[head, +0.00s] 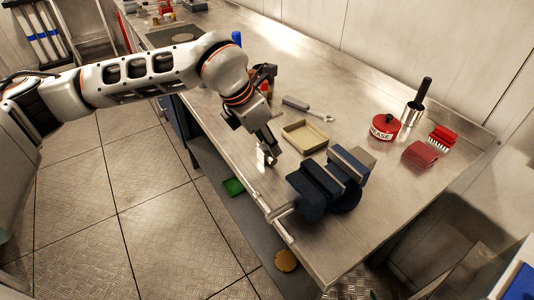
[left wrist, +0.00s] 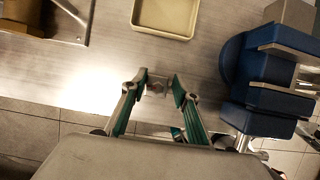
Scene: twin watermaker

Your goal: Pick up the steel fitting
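The steel fitting (left wrist: 156,88) is a small metal piece near the front edge of the steel bench. In the left wrist view it lies between the tips of my left gripper (left wrist: 160,86), whose green-sided fingers are apart. I see a gap on the right side of the fitting; on the left side the finger is very close, and I cannot tell if it touches. In the head view the arm from the left reaches down, and my left gripper (head: 268,156) is low at the bench edge, largely covering the fitting. My right gripper is not seen in either view.
A blue vise (head: 330,183) stands close to the right of the gripper. A shallow beige tray (head: 305,137) lies behind it, with a wrench (head: 305,108) farther back. A red tin (head: 384,127), a red brush (head: 442,138) and a black-handled tool (head: 416,103) stand at the right.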

